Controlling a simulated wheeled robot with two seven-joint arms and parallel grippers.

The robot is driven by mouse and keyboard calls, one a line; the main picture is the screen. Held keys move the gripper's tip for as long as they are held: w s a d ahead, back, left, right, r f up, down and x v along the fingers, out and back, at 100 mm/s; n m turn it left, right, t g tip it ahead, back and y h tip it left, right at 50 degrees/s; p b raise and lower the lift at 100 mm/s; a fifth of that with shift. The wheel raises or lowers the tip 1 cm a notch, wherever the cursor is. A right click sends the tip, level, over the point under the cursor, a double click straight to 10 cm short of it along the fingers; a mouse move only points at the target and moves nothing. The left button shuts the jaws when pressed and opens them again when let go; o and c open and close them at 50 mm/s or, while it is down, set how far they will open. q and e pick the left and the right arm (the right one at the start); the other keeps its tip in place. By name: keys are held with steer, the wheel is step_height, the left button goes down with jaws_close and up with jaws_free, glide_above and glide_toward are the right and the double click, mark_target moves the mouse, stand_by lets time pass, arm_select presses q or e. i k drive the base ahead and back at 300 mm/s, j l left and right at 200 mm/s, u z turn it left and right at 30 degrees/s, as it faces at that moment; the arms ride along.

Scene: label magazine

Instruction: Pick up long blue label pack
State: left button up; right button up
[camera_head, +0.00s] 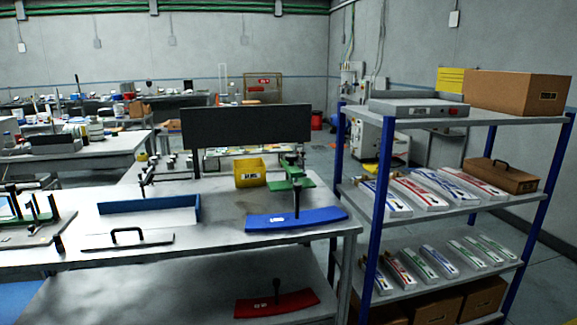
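On the middle shelf of the rack at the right lie several long white label packs with coloured print, side by side and tilted. One blue-printed pack (384,197) is at the left end, partly behind the blue rack post. Another blue-printed pack (456,186) lies between two red-printed packs (418,190) (472,182). Shorter packs lie on the shelf below, including a blue-printed one (440,262). Neither of my grippers is in view.
The rack has blue posts (380,200) at its front. A brown case (500,175) sits right of the long packs. Cardboard boxes (517,92) stand above and below. The workbench (220,240) at left holds a blue tray (150,213), a yellow bin (249,173) and a blue curved part (296,219).

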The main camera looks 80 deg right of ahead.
mark_target(453, 191)
steer(key=k+l+z, duration=0.1)
steer(key=z, duration=0.4)
steer(key=l+z, duration=0.25)
steer(key=z, duration=0.25)
steer(key=l+z, duration=0.2)
steer(key=z, duration=0.3)
steer(key=l+z, duration=0.2)
steer(key=z, duration=0.3)
steer(key=l+z, duration=0.2)
steer(key=z, duration=0.3)
